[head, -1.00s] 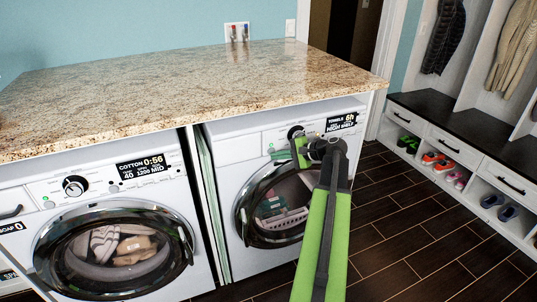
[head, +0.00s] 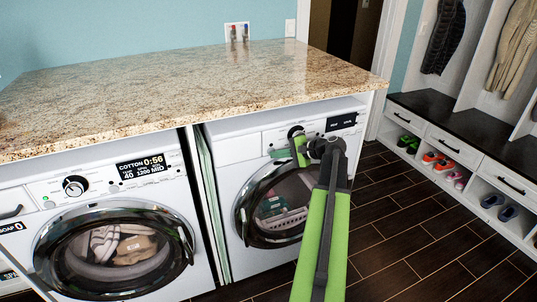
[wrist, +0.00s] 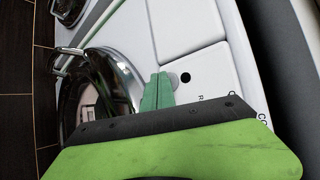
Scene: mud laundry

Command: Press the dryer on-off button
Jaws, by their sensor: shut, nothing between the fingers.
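The dryer (head: 232,150) is the white front-loader on the right, its round door shut. Its display (head: 341,122) is dark with faint small text. My gripper (head: 278,154) is at the dryer's control panel, left of the knob (head: 295,131), fingers shut and empty. In the wrist view the green fingertips (wrist: 157,84) meet the white panel beside a small pale round button (wrist: 174,79), partly covered by them. A small black dot (wrist: 186,78) lies just right of it. Whether the fingertips touch the button I cannot tell.
The washer (head: 105,190) stands left, its display lit. A granite counter (head: 190,80) overhangs both machines. The dryer's chrome door ring (wrist: 115,75) is close beside my fingers. A shoe bench (head: 470,128) stands right, with open dark floor (head: 400,215) before it.

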